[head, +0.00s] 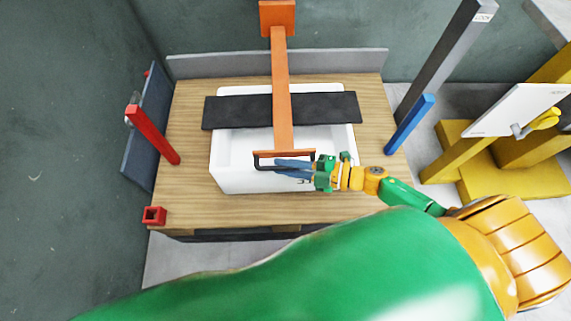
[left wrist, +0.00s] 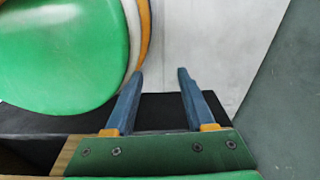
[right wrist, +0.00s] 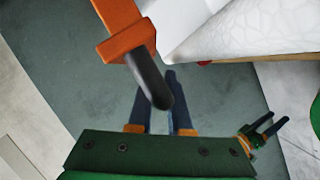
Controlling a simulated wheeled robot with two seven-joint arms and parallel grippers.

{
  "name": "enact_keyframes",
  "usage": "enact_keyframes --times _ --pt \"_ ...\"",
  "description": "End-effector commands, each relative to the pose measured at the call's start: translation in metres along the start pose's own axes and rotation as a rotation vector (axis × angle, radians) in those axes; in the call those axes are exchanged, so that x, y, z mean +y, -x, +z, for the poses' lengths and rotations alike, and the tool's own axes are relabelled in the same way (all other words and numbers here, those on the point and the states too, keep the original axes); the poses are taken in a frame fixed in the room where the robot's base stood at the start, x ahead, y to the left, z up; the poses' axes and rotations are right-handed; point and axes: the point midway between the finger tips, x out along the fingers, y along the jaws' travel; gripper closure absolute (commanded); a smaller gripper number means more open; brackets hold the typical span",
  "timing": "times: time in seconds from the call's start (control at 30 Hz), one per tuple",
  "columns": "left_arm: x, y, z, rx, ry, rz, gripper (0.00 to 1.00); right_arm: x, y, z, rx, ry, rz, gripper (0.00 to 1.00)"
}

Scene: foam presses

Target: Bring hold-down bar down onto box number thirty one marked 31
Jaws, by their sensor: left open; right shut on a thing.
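A white box (head: 228,178) stands on the wooden table, with a dark mark on its front partly hidden behind my right gripper. The orange hold-down bar (head: 281,85) runs from the back toward me above the box, over a black slab (head: 335,107) lying across it. The bar ends in a crosspiece with a black handle, which also shows in the right wrist view (right wrist: 150,78). My right gripper (head: 278,166) is shut on this handle. I cannot tell how high the bar's end is. My left gripper (left wrist: 160,75) is open and empty; it also shows in the right wrist view (right wrist: 270,122).
A red post (head: 152,135) and a small red square socket (head: 154,215) are on the table's left. A blue post (head: 409,124) and a grey column (head: 445,60) stand on the right. A yellow stand (head: 510,170) with a white panel (head: 515,109) is further right.

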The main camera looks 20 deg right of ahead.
Motion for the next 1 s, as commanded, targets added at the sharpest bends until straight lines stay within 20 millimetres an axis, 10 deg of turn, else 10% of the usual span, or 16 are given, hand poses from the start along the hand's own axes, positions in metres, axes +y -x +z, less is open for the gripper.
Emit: enact_keyframes --times 0.17,0.2,0.23,0.53,1.0 --pt "0.000 0.000 -0.001 0.001 -0.001 0.000 0.45 0.000 0.001 0.000 -0.002 0.000 -0.002 1.00" --pt "0.000 0.000 -0.001 0.001 -0.001 0.000 0.45 0.000 0.001 0.000 -0.002 0.000 -0.002 0.72" --pt "0.000 0.000 -0.001 0.001 -0.001 0.001 0.45 0.000 0.001 0.000 -0.002 0.000 -0.002 0.70" --pt "0.006 0.001 -0.003 0.002 0.001 0.010 0.45 0.000 0.004 0.000 -0.002 0.000 -0.002 0.70" --pt "0.012 0.006 -0.002 -0.001 -0.002 0.020 0.45 0.000 0.072 0.000 -0.001 0.000 -0.001 0.70"
